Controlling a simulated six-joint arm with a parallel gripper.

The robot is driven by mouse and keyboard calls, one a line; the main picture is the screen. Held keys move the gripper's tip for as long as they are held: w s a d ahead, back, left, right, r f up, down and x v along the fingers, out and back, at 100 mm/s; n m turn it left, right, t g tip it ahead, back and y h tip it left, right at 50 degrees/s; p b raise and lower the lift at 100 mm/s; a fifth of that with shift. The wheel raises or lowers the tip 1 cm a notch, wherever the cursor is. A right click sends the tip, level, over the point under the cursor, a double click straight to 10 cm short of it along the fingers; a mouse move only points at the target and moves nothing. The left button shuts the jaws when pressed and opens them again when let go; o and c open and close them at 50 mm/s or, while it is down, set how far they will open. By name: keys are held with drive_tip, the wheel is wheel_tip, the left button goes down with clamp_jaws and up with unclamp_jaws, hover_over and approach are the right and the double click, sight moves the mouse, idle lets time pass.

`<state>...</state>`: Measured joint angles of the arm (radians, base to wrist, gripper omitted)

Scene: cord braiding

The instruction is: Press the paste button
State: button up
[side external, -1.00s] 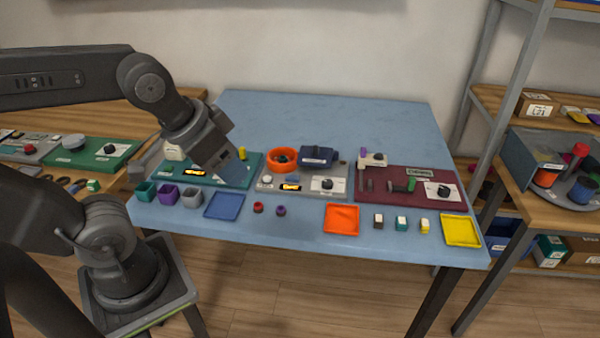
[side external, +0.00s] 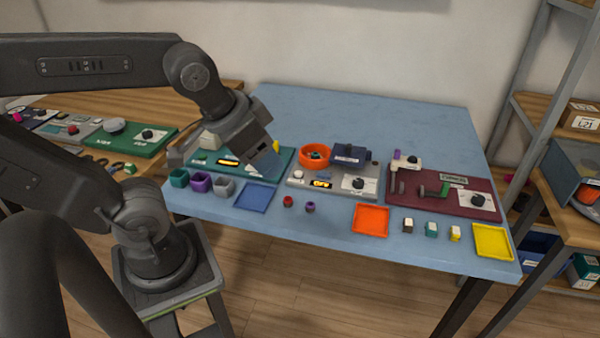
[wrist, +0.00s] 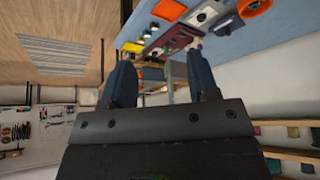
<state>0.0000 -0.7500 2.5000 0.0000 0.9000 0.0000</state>
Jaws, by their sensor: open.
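My gripper (side external: 268,165) is open and empty in the side external view, above the right part of the teal station board (side external: 216,173). Its two blue fingers stand apart in the wrist view (wrist: 158,65). The teal board carries a display and a yellow piece, and my gripper hides part of it. The labels are too small to read, so I cannot tell which part is the paste button.
A maroon board (side external: 432,208) lies at the right. Along the front edge are small cups (side external: 201,182), a blue tray (side external: 256,198), an orange tray (side external: 371,219), a yellow tray (side external: 493,242) and several small pieces. The back of the blue table (side external: 370,115) is clear.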

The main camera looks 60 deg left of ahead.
idle(0.3)
clamp_jaws()
idle(0.4)
idle(1.1)
